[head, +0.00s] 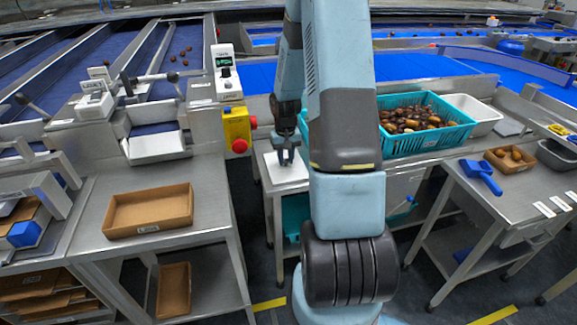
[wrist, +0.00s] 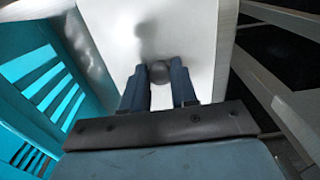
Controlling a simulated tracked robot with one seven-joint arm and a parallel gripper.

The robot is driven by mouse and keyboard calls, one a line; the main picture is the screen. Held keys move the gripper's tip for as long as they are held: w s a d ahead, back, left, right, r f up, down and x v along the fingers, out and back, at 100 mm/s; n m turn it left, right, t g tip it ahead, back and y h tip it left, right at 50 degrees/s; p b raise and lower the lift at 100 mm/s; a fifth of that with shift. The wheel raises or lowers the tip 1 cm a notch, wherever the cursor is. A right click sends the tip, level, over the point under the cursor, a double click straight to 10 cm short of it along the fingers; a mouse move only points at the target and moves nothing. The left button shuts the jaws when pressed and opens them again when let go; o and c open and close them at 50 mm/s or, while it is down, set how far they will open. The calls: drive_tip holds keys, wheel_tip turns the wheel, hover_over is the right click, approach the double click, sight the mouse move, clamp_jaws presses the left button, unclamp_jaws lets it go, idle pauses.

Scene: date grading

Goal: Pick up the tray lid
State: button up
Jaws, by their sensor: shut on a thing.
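The tray lid (head: 288,176) is a flat white panel lying on the steel bench in the middle of the head view. In the wrist view the lid (wrist: 188,28) fills the upper middle, with a round grey knob (wrist: 158,73) on it. My gripper (head: 286,160) points down over the lid. Its two fingers (wrist: 160,66) are closed on either side of the knob. The lid looks level on the bench; whether its underside touches cannot be told.
A turquoise crate of dates (head: 447,140) stands right of my arm, with a white bin (head: 478,108) beside it. An empty cardboard tray (head: 184,225) sits on the left bench. A yellow box with red buttons (head: 236,128) stands just left of the lid.

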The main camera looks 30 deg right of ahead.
sight(286, 160)
clamp_jaws()
drive_tip(key=shift+r, duration=0.1)
drive_tip(key=shift+r, duration=0.3)
wheel_tip(286, 160, up, 2)
drive_tip(key=shift+r, duration=0.1)
drive_tip(key=s+a+r, duration=0.3)
drive_tip(key=s+r, duration=0.7)
drive_tip(key=s, duration=0.3)
drive_tip(key=shift+s+a, duration=0.25)
drive_tip(key=shift+s, duration=0.05)
drive_tip(key=shift+d, duration=0.1)
